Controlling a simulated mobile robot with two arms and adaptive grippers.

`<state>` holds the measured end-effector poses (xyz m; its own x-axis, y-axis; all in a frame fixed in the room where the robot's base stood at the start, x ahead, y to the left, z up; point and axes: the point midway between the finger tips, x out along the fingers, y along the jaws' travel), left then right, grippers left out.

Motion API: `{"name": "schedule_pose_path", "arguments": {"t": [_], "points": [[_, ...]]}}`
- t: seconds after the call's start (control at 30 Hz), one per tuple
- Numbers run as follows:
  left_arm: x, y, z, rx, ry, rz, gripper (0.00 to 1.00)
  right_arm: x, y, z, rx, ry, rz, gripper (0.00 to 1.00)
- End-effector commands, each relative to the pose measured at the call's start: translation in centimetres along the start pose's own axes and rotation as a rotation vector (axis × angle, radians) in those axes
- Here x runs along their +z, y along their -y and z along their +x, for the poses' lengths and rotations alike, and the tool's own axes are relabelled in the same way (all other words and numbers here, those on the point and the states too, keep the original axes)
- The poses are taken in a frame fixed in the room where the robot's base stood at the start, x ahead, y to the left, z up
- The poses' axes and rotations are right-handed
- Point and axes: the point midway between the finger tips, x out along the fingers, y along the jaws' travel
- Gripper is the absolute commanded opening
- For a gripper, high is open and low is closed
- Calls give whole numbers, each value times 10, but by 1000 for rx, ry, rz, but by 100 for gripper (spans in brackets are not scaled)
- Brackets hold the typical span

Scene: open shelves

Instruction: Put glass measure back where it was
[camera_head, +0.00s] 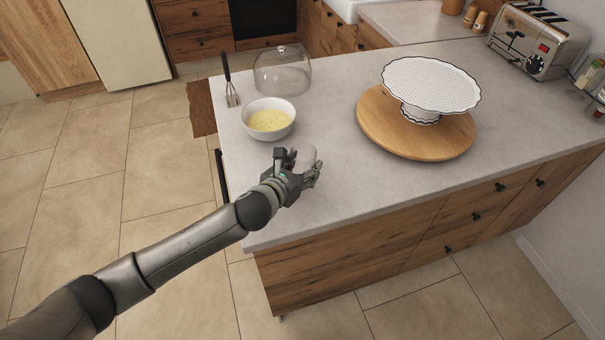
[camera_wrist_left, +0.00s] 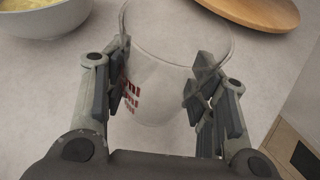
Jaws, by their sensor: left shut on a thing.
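The glass measure (camera_wrist_left: 165,75) is a clear cup with red markings on its side. It is between the two fingers of my left gripper (camera_wrist_left: 168,95), which is shut on it. In the head view the glass measure (camera_head: 305,157) shows as a pale shape at my left gripper (camera_head: 300,166), over the near left part of the grey counter (camera_head: 330,200). I cannot tell whether its base touches the counter. My right gripper is not in view.
A white bowl (camera_head: 268,132) of yellow mixture stands just beyond the gripper. A round wooden board (camera_head: 375,125) bears a white cake stand (camera_head: 430,85) to the right. A toaster (camera_head: 538,42) is far right.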

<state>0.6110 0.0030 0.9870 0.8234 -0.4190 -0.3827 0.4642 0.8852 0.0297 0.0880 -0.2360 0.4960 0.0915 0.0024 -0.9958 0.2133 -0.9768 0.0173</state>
Motion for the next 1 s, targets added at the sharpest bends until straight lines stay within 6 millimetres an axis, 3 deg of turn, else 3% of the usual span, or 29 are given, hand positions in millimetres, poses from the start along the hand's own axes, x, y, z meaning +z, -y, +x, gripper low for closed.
{"name": "schedule_pose_path", "arguments": {"t": [0.13,0.33,0.57,0.6,0.8,1.0], "points": [[-5,-2,10,0,-1,-1,3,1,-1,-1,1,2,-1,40],[-30,0,19,-1,-2,-2,3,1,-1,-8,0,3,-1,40],[-34,0,20,-2,-1,1,3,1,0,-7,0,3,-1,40],[-35,0,20,-1,-3,1,53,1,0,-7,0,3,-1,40],[-35,0,20,-1,-3,1,77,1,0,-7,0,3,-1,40],[-34,0,20,-1,-2,1,77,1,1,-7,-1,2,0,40]]}}
